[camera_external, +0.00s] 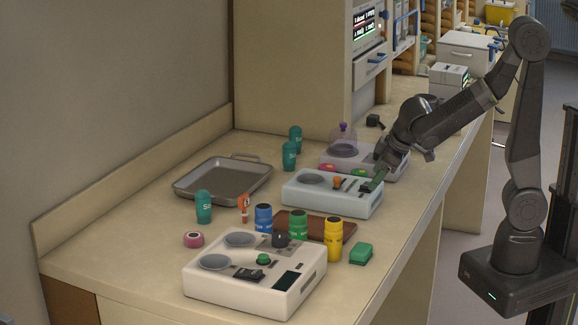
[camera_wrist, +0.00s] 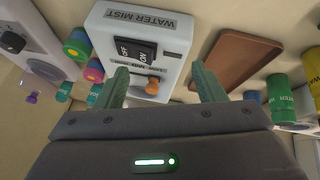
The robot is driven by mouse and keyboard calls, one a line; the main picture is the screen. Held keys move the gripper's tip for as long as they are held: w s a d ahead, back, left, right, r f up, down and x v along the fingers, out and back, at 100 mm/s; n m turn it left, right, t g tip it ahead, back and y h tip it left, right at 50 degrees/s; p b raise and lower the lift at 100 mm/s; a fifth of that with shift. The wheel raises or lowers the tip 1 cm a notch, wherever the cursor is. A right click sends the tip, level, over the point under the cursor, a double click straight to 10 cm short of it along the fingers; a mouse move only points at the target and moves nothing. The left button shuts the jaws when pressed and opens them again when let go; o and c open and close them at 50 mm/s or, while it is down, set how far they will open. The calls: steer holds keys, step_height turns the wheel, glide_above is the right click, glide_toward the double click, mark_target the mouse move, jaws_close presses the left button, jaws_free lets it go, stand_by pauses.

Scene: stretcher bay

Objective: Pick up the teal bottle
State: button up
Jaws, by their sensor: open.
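Three teal bottles stand upright on the counter in the external view. One teal bottle (camera_external: 204,207) is near the front left, beside the metal tray. A second teal bottle (camera_external: 289,156) and a third teal bottle (camera_external: 295,139) stand close together farther back, right of the tray. My gripper (camera_external: 373,183) is low over the right end of the middle white device, well right of all three. In the wrist view my gripper (camera_wrist: 163,88) is open, with green fingers apart and nothing held.
The middle white device (camera_external: 333,203), labelled WATER MIST in the wrist view (camera_wrist: 173,56), lies under my gripper. Blue (camera_external: 263,218), green (camera_external: 298,225) and yellow (camera_external: 334,238) bottles stand by a brown board (camera_external: 346,229). A metal tray (camera_external: 190,193) lies at left.

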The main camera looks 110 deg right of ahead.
steer(key=w+d+m, duration=0.1)
steer(key=d, duration=0.4)
steer(key=w+d+r+m+t+h, duration=0.1)
steer(key=w+d, duration=0.1)
steer(key=d, duration=0.4)
steer(key=w+d+r+h, duration=0.1)
steer(key=d, duration=0.5)
steer(key=shift+w+d+r+m, duration=0.1)
steer(key=shift+w+r+m, duration=0.05)
steer(key=shift+m, duration=0.25)
steer(key=m+t+h, duration=0.2)
glide_toward(294, 146)
steer(key=shift+x, duration=6.25)
steer(key=c, duration=1.1)
steer(key=shift+p, duration=0.35)
